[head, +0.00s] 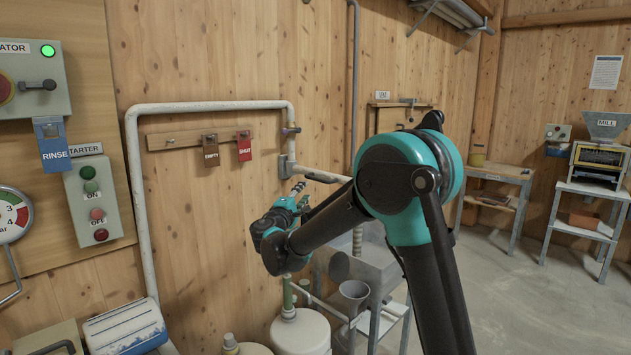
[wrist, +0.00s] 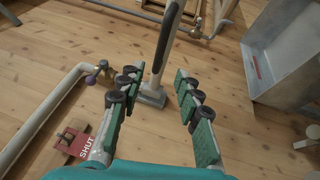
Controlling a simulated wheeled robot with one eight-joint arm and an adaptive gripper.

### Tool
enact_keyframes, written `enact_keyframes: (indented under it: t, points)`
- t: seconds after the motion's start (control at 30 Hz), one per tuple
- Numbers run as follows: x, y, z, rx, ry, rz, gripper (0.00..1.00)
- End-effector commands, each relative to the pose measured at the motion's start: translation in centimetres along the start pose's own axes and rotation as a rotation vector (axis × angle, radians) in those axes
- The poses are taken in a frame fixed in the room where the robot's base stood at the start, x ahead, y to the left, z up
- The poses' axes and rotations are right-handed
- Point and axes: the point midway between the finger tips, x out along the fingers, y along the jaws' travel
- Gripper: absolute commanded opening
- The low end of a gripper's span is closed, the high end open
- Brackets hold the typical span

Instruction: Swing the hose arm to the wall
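The hose arm (head: 322,176) is a pale tube that reaches out to the right from a grey bracket on the plank wall; my arm hides its far part. In the wrist view the hose arm (wrist: 163,60) runs up from its bracket (wrist: 150,97) and has a dark grey section towards the top. My gripper (head: 297,187) is just below the tube near the bracket in the head view. In the wrist view my gripper (wrist: 158,80) is open, with its two green-padded fingers apart and the tube seen between them. I see no contact with either finger.
A white pipe (head: 215,106) runs along the wall, around a rail with EMPTY (head: 210,150) and SHUT (head: 244,146) tags. Open floor (head: 540,310) lies at right.

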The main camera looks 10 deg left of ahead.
Motion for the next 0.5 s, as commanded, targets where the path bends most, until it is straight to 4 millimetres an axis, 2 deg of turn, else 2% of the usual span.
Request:
enact_keyframes:
  t: [0.03,0.3,0.5]
  points:
    - [1.2,0.0,0.1,-0.001,-0.004,0.000,0.34]
    - [6.5,0.0,0.1,-0.001,-0.004,0.000,0.34]
    - [9.6,0.0,0.1,0.000,-0.002,0.000,0.34]
